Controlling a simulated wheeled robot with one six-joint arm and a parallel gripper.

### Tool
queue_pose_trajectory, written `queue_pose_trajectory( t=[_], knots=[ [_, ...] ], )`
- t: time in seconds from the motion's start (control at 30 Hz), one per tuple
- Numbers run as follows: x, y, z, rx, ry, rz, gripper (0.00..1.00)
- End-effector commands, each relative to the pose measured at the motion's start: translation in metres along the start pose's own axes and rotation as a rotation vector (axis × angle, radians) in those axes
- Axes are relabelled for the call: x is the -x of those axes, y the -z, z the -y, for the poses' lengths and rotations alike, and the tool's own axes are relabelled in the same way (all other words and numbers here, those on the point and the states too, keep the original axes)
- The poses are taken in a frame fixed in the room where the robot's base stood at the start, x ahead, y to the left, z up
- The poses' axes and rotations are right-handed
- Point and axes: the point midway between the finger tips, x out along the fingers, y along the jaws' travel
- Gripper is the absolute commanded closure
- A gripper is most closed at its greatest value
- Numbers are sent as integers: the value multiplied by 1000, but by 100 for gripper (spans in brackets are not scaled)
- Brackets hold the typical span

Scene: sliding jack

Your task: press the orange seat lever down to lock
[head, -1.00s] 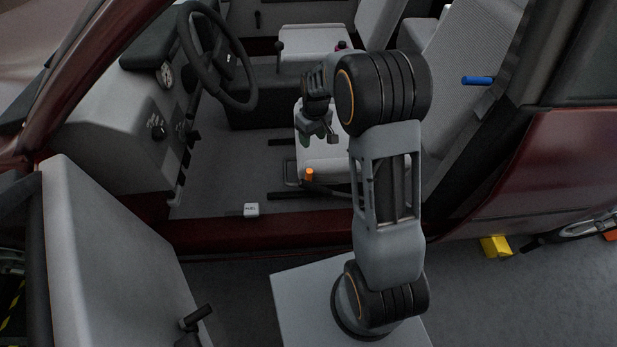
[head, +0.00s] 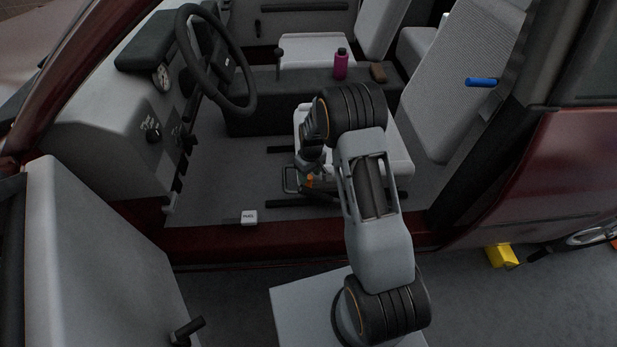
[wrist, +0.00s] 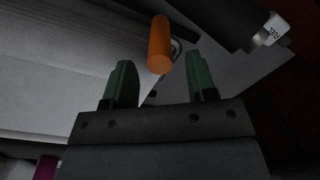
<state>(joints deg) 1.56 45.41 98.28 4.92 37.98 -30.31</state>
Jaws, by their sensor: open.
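The orange seat lever (wrist: 160,45) shows in the wrist view as an orange cylinder beyond the gripper. It lies between the lines of the two fingers, beside the seat's light side. My gripper (wrist: 158,80) is open, with its two green fingers apart and nothing between them. In the head view the lever (head: 309,181) is a small orange spot low at the seat's front side, partly covered by my gripper (head: 308,176) just above it. The seat (head: 398,158) is partly hidden by my arm. I cannot tell whether a finger touches the lever.
The steering wheel (head: 217,58) and dashboard stand to the left. A white FUEL handle (head: 249,217) sits on the floor near the door sill (head: 270,241). A blue lever (head: 481,82) sticks out by the backrest. A magenta bottle (head: 341,65) stands on the console beyond.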

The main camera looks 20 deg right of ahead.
Motion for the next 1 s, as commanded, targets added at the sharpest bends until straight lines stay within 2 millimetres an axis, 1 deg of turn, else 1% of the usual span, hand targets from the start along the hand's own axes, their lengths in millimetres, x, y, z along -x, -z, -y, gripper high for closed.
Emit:
queue_pose_trajectory(
  t=[0.03,0.2,0.53,1.0],
  knots=[
    [-5,0,0,0,0,0,48],
    [-13,0,0,0,0,0,48],
    [-14,0,0,0,0,-1,49],
    [-13,0,0,0,-1,-1,94]
  ],
)
